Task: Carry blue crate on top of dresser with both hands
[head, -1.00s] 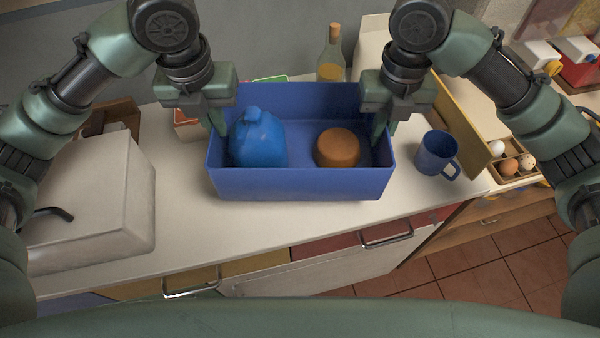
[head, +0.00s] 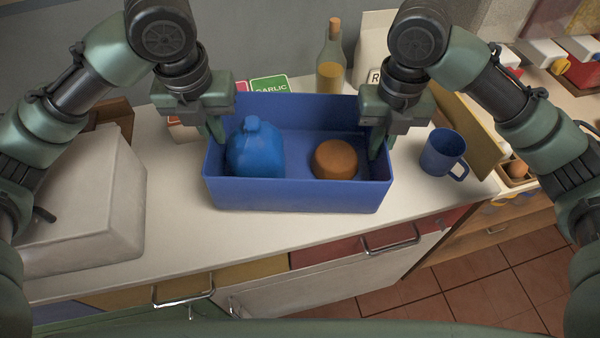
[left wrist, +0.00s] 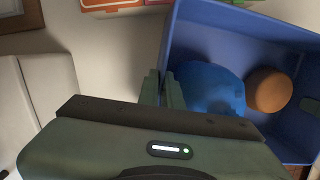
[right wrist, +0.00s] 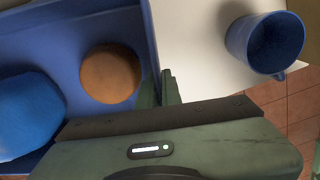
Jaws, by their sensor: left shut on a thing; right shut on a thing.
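The blue crate (head: 296,196) is in the middle of the head view, over the white counter. It holds a blue bag-like item (head: 255,150) at its left and a round orange-brown item (head: 336,159) at its right. My left gripper (head: 218,130) is shut on the crate's left wall, which also shows in the left wrist view (left wrist: 285,40). My right gripper (head: 376,140) is shut on the right wall, which also shows in the right wrist view (right wrist: 60,30). The crate looks about level. I cannot tell whether its base touches the counter. No dresser can be made out for certain.
A blue mug (head: 442,155) stands close right of the crate. A bottle (head: 330,62) and a green garlic box (head: 269,84) are behind it. A white block-like object (head: 85,205) is at left. A tan board (head: 468,125) and an egg holder (head: 516,176) are at right.

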